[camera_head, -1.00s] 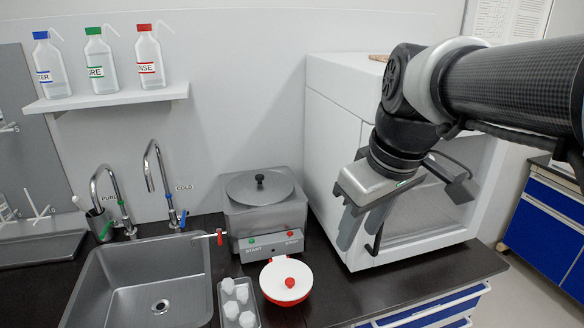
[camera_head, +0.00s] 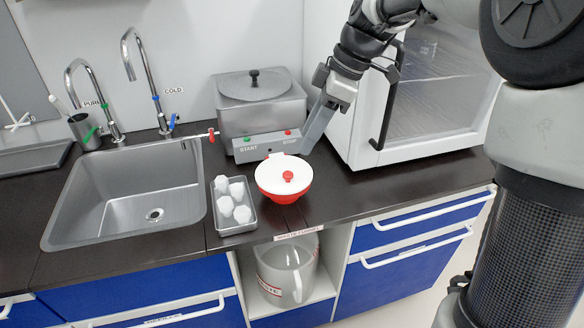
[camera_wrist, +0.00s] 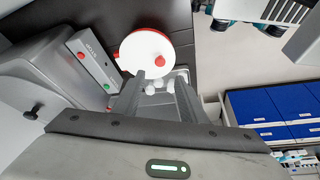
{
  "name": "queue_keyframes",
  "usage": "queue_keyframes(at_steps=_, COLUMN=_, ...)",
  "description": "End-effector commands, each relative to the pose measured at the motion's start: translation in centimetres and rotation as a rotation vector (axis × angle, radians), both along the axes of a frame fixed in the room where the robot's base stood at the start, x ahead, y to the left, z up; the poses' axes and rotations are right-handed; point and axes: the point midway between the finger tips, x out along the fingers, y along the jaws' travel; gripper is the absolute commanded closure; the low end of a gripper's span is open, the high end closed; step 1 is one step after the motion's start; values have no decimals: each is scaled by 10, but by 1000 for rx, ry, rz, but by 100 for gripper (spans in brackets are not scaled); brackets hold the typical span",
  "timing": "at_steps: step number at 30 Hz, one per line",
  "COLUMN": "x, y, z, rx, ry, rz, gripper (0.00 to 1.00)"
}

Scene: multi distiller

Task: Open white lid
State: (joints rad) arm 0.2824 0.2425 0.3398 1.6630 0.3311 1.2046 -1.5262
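The white lid (camera_head: 272,176) with a red knob (camera_head: 288,176) sits closed on a red bowl (camera_head: 285,194) on the dark counter. In the wrist view the lid (camera_wrist: 146,45) and its knob (camera_wrist: 160,61) lie just beyond the fingertips. My gripper (camera_head: 312,140) points down, above and slightly right of the lid, behind it in the head view, apart from it. In the wrist view the gripper (camera_wrist: 160,80) has its fingers spread with nothing held between them.
A tray (camera_head: 238,228) with several white pieces stands left of the bowl. The grey distiller (camera_head: 262,112) is behind it, the white cabinet (camera_head: 345,140) to the right, and the sink (camera_head: 130,205) to the left. The counter's front edge is close.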

Motion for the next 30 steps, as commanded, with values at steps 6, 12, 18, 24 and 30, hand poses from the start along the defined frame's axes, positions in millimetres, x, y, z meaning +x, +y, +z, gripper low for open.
queue_keyframes(at_steps=6, x=1, y=19, z=-48, rx=-1, ry=4, rz=2, gripper=62)
queue_keyframes(at_steps=12, x=3, y=31, z=-78, rx=-1, ry=2, rz=0, gripper=62)
queue_keyframes(at_steps=18, x=4, y=37, z=-91, rx=-1, ry=0, rz=-1, gripper=62)
queue_keyframes(at_steps=24, x=4, y=38, z=-92, rx=-1, ry=0, rz=-1, gripper=62)
queue_keyframes(at_steps=30, x=4, y=38, z=-92, rx=-1, ry=0, rz=-1, gripper=79)
